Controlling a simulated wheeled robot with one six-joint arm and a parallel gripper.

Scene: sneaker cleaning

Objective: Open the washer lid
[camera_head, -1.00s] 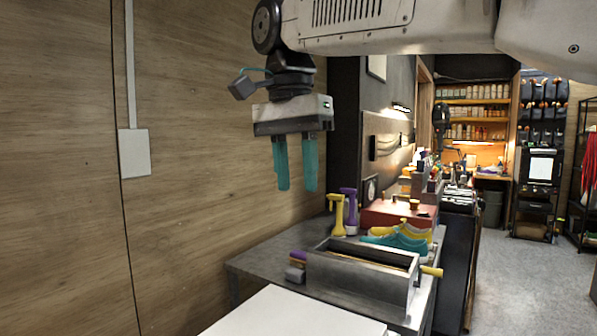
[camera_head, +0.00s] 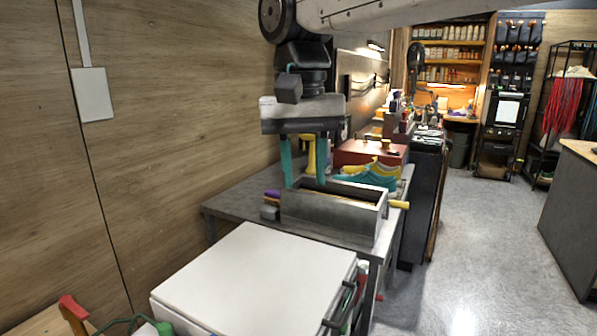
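A white box-shaped appliance with a flat, closed top, which looks like the washer (camera_head: 255,278), stands in front of the grey table. Dark bar-like parts show at its right front edge. My gripper does not touch the white top.
A grey open bin (camera_head: 328,213) with a yellow handle sits on the grey table (camera_head: 230,203). Behind it are teal and yellow items (camera_head: 372,172) and a red box (camera_head: 362,153). A red-topped object (camera_head: 73,307) is at lower left. The floor at right is clear.

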